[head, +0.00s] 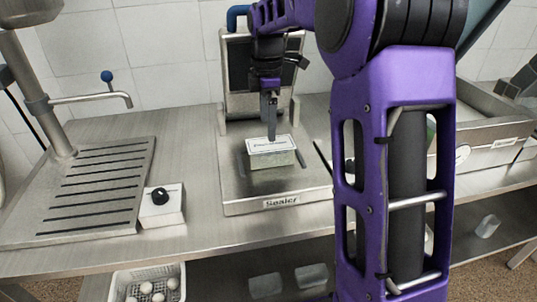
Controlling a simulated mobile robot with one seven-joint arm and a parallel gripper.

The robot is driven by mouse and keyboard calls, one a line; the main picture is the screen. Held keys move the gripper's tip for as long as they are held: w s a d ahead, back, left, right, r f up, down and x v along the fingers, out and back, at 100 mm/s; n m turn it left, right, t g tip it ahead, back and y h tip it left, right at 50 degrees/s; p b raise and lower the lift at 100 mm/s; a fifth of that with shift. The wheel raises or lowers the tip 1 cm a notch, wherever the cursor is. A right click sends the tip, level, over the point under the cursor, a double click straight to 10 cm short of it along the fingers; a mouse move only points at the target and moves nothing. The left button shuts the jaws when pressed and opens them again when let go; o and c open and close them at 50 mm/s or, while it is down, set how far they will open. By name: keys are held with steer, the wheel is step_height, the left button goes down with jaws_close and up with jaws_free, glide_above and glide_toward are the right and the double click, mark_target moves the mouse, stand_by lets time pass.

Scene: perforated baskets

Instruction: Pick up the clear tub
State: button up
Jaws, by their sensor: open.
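A small rectangular clear tub (272,159) with a white label on its lid sits upright on the metal plate of the sealer (236,190). My gripper (271,128) points down right at the tub, with its fingertips over the far edge of the lid in the picture. It is open and holds nothing that I can see. The fingers are seen nearly edge-on, so the gap between them does not show. I cannot tell whether they touch the tub.
A slotted drain board (95,185) with a tap (95,98) and a white box with a black knob (162,205) stand left. A metal tray (495,145) is at right. Below are a white basket (120,288) and clear containers (311,276). My arm hides the bench right of the sealer.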

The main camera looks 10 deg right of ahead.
mark_target(270, 144)
steer(key=f, duration=0.2)
steer(key=f+b, duration=0.1)
steer(key=f, duration=0.4)
steer(key=shift+s+d+f, duration=0.15)
steer(key=shift+d+f, duration=0.05)
steer(key=shift+d, duration=0.1)
steer(key=shift+c, duration=0.3)
steer(key=c, duration=1.4)
jaws_close()
steer(key=shift+r, duration=0.15)
